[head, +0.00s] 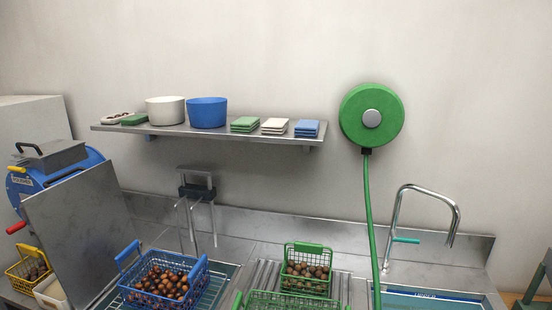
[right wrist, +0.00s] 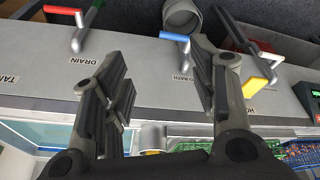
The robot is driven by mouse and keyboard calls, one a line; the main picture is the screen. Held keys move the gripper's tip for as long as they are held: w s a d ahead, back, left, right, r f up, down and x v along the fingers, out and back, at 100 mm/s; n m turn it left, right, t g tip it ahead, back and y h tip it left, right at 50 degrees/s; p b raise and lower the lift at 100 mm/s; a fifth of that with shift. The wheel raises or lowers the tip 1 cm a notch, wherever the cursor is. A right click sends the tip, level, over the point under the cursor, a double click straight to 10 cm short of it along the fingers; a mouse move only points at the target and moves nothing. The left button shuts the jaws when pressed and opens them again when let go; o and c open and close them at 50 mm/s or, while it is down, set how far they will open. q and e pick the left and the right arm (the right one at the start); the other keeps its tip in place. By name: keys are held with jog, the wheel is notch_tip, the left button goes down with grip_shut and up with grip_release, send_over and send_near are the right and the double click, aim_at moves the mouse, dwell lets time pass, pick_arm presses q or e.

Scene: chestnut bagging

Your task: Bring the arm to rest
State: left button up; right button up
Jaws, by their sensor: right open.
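My right gripper (right wrist: 160,65) shows in the right wrist view with its two dark fingers spread wide apart. Nothing is between the fingers. It is in front of a grey panel (right wrist: 145,72) with valve levers, and I cannot tell how far from it. Neither gripper shows in the head view, and my left gripper is in no view.
On the counter stand a blue basket (head: 148,299) and a green basket (head: 305,247) with chestnuts. A tap (head: 399,208) rises at the sink.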

jog(key=s+f+g+b, duration=0.1)
jog(key=s+f+b, duration=0.1)
jog(key=f, duration=1.2)
jog(key=s+f+b, duration=0.2)
jog(key=f+b, duration=0.1)
jog(key=f, duration=1.1)
jog(key=s+d+f+g+b, duration=0.1)
jog(key=s+d+f+b, duration=0.2)
jog(key=s+f, duration=1.2)
jog(key=shift+s+f+b, duration=0.35)
jog(key=shift+f, duration=0.6)
